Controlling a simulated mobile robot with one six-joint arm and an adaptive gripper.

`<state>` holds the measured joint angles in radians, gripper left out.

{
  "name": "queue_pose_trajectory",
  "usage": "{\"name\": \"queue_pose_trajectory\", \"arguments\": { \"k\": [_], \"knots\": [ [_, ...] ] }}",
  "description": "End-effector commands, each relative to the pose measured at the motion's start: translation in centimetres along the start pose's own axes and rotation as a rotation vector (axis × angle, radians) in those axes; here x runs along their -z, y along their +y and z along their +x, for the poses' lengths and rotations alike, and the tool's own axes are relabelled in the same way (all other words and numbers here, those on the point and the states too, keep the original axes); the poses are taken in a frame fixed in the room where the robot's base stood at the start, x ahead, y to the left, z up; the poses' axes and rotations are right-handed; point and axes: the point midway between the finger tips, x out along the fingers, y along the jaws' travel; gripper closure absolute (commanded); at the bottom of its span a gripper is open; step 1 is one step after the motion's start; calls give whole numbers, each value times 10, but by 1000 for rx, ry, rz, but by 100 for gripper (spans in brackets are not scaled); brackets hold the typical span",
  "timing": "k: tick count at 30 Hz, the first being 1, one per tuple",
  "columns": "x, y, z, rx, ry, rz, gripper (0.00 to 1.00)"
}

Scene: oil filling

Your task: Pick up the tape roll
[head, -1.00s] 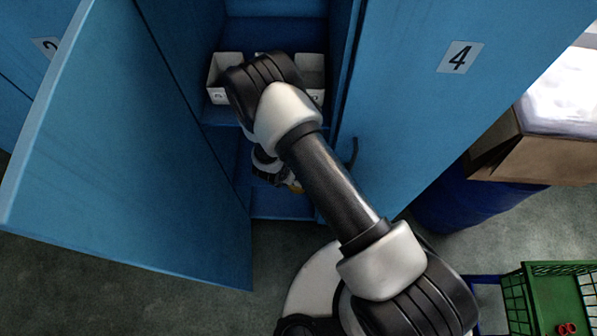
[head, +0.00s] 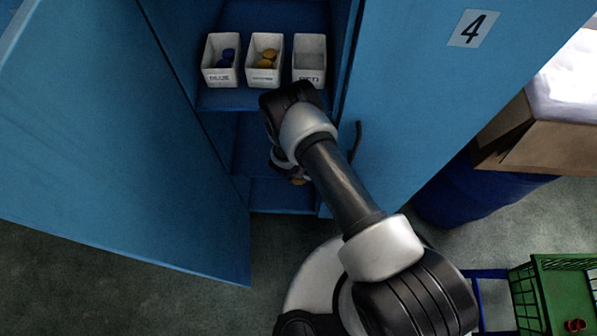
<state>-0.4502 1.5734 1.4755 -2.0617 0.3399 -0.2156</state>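My arm reaches into the open blue cabinet, and its end points down into the lower compartment. My gripper (head: 293,174) is mostly hidden behind my own wrist, and I cannot see whether its fingers are open or shut. A small yellow-orange bit (head: 299,182) shows right by the end of my arm, low in the cabinet. It is too small and too covered to tell whether it is the tape roll or whether my gripper touches it. No tape roll can be made out clearly elsewhere.
On the shelf above stand three white bins: BLUE (head: 220,76) with blue pieces, a middle one (head: 264,77) with yellow pieces, and RED (head: 309,73), seemingly empty. Cabinet door 4 (head: 420,90) is at right, the open door (head: 120,150) at left. A green crate (head: 545,290) stands lower right.

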Motion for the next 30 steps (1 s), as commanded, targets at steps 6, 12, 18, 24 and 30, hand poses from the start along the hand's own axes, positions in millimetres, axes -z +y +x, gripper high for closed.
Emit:
{"name": "queue_pose_trajectory", "arguments": {
  "k": [6,12,18,24,30],
  "knots": [
    [-1,0,10,-1,-1,0,0],
    [-1,0,9,-1,-1,0,5],
    [-1,0,9,0,-1,0,18],
    [-1,0,9,0,-1,0,31],
    [-1,0,9,0,-1,0,45]
  ]
}}
